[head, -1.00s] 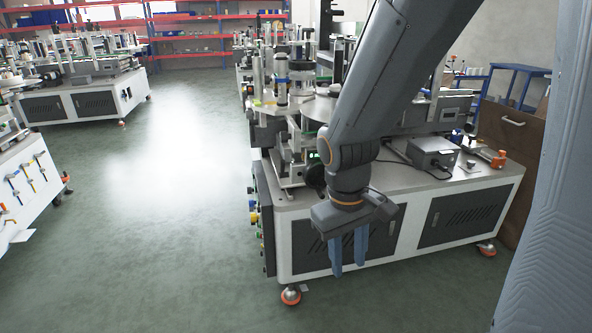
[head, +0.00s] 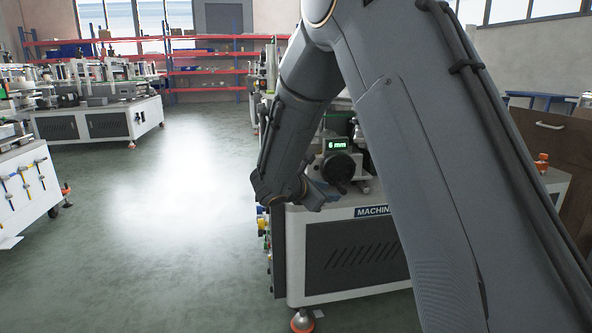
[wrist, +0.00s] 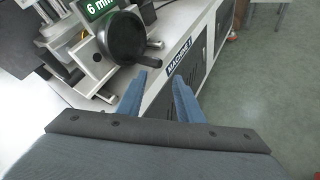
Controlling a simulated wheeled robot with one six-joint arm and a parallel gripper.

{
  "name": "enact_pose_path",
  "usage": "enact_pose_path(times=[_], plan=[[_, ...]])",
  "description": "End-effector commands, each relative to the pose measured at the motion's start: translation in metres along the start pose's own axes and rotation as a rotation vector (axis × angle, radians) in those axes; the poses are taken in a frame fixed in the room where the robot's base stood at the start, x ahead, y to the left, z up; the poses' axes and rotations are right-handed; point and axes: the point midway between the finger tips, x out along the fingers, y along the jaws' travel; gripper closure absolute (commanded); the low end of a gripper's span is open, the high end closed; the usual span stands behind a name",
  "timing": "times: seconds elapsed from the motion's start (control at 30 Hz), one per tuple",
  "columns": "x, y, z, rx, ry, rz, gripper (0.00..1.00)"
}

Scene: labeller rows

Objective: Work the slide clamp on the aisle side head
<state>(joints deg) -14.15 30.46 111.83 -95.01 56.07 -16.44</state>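My gripper (wrist: 157,88) shows in the wrist view as two blue fingers standing apart with nothing between them. It is over the front edge of the labelling machine, just below a black handwheel (wrist: 125,38). The handwheel also shows in the head view (head: 335,168), below a green "6 mm" display (head: 337,144). The display shows in the wrist view too (wrist: 97,8). I cannot pick out the slide clamp in either view. In the head view my arm hides much of the machine top, and the fingers are hidden.
The machine cabinet (head: 350,252) carries a "MACHINE" label (head: 374,211) and stands on orange-ringed feet. Coloured fittings (head: 264,230) line its left side. Another machine (head: 100,122) stands across the aisle, with a white cabinet (head: 25,190) at left. The aisle floor (head: 180,215) is clear.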

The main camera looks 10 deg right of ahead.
Motion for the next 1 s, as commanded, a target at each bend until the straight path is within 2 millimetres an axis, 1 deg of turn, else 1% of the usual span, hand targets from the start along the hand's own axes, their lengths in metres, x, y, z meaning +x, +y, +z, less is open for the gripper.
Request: enact_pose_path(times=[0.03, 0.07, 0.1, 0.2, 0.3, 0.4, 0.47, 0.57, 0.8, 0.9, 1.0], plan=[[0.000, 0.032, -0.004, -0.069, -0.050, 0.082, 0.67], [-0.001, 0.049, -0.004, -0.107, -0.081, 0.127, 0.67], [-0.004, 0.070, -0.004, -0.151, -0.121, 0.184, 0.67], [-0.015, 0.113, -0.006, -0.234, -0.203, 0.302, 0.67], [-0.024, 0.140, -0.008, -0.282, -0.259, 0.376, 0.67], [-0.028, 0.153, -0.010, -0.304, -0.287, 0.413, 0.67], [-0.026, 0.158, -0.009, -0.308, -0.293, 0.421, 0.67], [-0.016, 0.162, -0.007, -0.309, -0.295, 0.421, 0.67], [0.017, 0.178, 0.000, -0.308, -0.293, 0.421, 0.67], [0.027, 0.184, 0.003, -0.308, -0.292, 0.420, 0.67], [0.034, 0.187, 0.005, -0.308, -0.292, 0.420, 0.67]])
